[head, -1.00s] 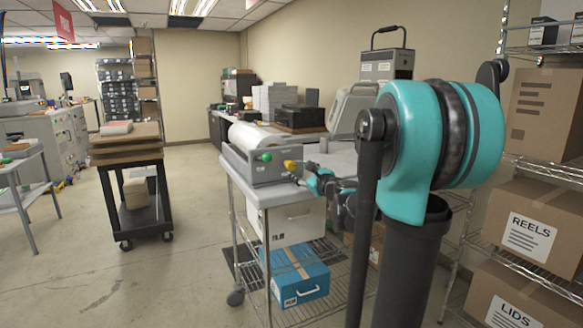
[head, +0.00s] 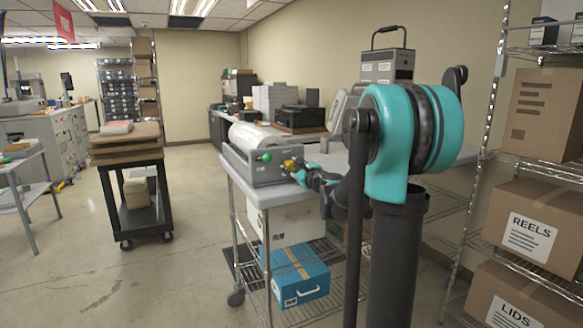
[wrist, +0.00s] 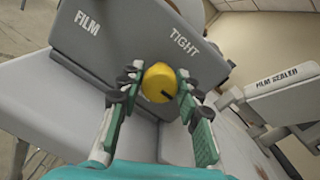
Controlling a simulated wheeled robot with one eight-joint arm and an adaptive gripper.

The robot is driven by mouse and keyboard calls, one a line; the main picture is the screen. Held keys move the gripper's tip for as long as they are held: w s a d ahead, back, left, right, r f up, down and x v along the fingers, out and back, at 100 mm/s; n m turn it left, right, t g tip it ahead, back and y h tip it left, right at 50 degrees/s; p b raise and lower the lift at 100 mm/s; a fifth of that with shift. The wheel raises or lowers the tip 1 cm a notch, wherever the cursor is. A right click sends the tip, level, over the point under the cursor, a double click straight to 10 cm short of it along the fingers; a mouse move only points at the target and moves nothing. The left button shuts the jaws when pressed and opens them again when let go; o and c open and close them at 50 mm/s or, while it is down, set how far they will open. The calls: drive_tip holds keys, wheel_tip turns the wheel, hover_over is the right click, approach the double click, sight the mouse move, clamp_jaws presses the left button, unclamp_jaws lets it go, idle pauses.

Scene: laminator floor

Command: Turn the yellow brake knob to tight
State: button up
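The round yellow brake knob (wrist: 158,83) is on the grey end face (wrist: 135,45) of the film unit. The word TIGHT is printed above and right of the knob, and FILM is at the upper left. My gripper (wrist: 159,76) reaches the knob with one green-padded finger on each side. Narrow gaps seem to show beside the knob, so the fingers look open around it; firm contact is not visible. In the head view the yellow knob (head: 290,164) is partly covered by my gripper (head: 297,170). A green knob (head: 264,157) is to its left.
The film unit (head: 243,163) with its white roll stands on a wire cart (head: 255,190), with a blue box (head: 296,280) below. A film sealer (wrist: 285,82) is close on the right in the wrist view. Shelves with boxes (head: 533,222) stand at right.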

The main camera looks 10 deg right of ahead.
drive_tip(key=c, duration=0.6)
drive_tip(key=shift+n, duration=0.3)
drive_tip(key=n, duration=0.6)
drive_tip(key=shift+n, duration=0.3)
drive_tip(key=n, duration=0.5)
drive_tip(key=shift+a+h, duration=0.1)
drive_tip(key=shift+h, duration=0.2)
drive_tip(key=n, duration=0.5)
drive_tip(key=shift+f, duration=0.1)
